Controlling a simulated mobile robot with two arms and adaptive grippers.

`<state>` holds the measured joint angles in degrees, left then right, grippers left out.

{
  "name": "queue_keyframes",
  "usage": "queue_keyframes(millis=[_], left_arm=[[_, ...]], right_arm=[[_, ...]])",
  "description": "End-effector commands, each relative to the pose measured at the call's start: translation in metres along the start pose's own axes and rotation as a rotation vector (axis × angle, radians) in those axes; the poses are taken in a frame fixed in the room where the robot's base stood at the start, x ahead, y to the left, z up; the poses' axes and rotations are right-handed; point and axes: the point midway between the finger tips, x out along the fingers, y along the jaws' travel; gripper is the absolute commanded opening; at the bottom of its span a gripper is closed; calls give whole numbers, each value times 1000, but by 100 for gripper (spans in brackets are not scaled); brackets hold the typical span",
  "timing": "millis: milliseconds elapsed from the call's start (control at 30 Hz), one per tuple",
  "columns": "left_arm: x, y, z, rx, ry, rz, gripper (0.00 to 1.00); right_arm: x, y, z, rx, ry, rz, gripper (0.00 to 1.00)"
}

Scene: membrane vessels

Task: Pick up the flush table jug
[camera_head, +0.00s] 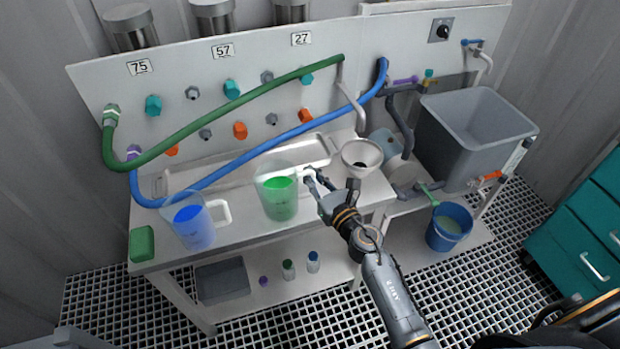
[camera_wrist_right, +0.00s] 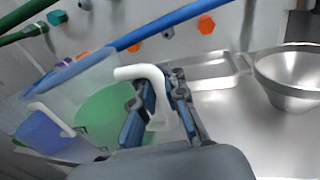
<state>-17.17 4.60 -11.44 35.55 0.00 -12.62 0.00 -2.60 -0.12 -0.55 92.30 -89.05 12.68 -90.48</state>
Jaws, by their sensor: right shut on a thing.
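A clear jug with green liquid (camera_head: 279,199) stands upright at the front of the white table, near its middle. Its white handle (camera_wrist_right: 146,74) points to the right in the head view. My right gripper (camera_head: 312,178) is at that handle, with its fingers shut around it; the handle's top curves above the fingers in the wrist view (camera_wrist_right: 160,108). A second clear jug, with blue liquid (camera_head: 194,227), stands to the left with its own white handle. I see no marking that says which is the flush jug. My left gripper is out of view.
A metal funnel (camera_head: 361,156) stands close right of my right gripper. A green hose (camera_head: 225,106) and a blue hose (camera_head: 262,147) hang across the panel behind the jugs. A green sponge-like block (camera_head: 142,243) lies at the table's left. A blue bucket (camera_head: 449,227) stands at the lower right.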

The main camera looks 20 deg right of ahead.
Motion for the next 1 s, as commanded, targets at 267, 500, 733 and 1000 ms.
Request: queue_keyframes(millis=[267, 500, 733, 1000], left_arm=[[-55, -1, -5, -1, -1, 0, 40], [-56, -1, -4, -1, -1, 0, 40], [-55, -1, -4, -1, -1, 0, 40], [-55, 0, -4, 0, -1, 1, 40]], right_arm=[[-47, -9, 70, -2, -3, 1, 0], [-101, -19, 87, 0, -2, 0, 0], [-130, -25, 100, 1, -4, 0, 0], [-137, -27, 104, 2, -5, -1, 0]])
